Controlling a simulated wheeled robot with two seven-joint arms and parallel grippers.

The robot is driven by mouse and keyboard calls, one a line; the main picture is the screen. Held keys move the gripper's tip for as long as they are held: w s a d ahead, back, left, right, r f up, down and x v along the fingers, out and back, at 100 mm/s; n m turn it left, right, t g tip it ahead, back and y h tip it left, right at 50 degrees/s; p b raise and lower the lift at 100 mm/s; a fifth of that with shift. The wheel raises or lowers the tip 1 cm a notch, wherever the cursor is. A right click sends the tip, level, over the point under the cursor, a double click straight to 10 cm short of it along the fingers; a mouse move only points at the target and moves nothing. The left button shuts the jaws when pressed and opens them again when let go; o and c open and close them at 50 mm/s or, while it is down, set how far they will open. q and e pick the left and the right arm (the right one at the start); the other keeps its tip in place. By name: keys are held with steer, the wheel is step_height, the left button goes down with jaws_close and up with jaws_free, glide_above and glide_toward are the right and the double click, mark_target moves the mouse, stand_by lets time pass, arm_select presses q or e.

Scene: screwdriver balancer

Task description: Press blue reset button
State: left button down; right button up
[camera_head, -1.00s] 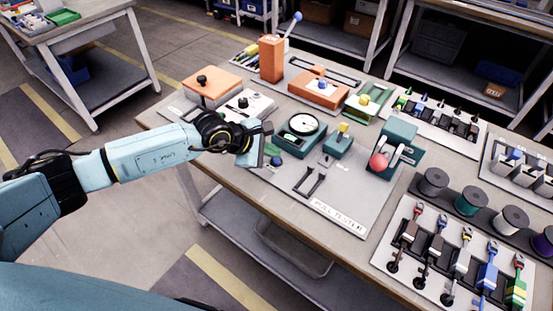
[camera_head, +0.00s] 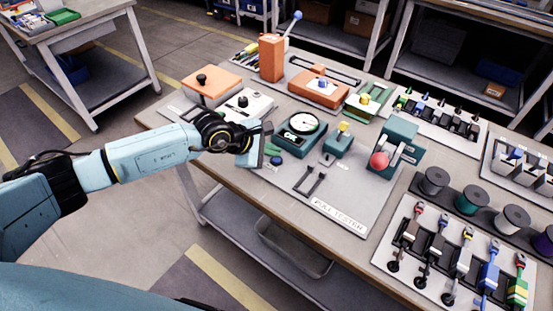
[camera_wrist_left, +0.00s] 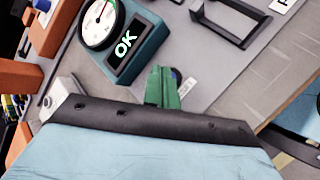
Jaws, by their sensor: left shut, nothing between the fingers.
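The blue reset button (camera_head: 276,160) sits on the grey tester board in front of the teal gauge unit (camera_head: 291,142). In the left wrist view the button (camera_wrist_left: 177,74) is partly hidden behind my fingers. My left gripper (camera_head: 264,148) is just left of the button in the head view. In the left wrist view its green fingers (camera_wrist_left: 163,78) are shut with nothing between them, and their tips overlap the button's edge. I cannot tell whether they touch it. The gauge display reads OK (camera_wrist_left: 125,43). My right gripper is not in view.
A black fork-shaped fixture (camera_head: 312,182) lies on the board. Orange fixtures (camera_head: 319,91) stand behind.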

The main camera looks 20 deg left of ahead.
arm_select(q)
steer(key=shift+f+b, duration=0.45)
steer(key=shift+f, duration=0.15)
stand_by(0.6)
steer(key=shift+r, duration=0.1)
steer(key=shift+r+p, duration=0.65)
steer(key=shift+r, duration=0.1)
step_height(320, 180, up, 5)
steer(key=p, duration=0.3)
steer(key=shift+p, duration=0.3)
stand_by(0.4)
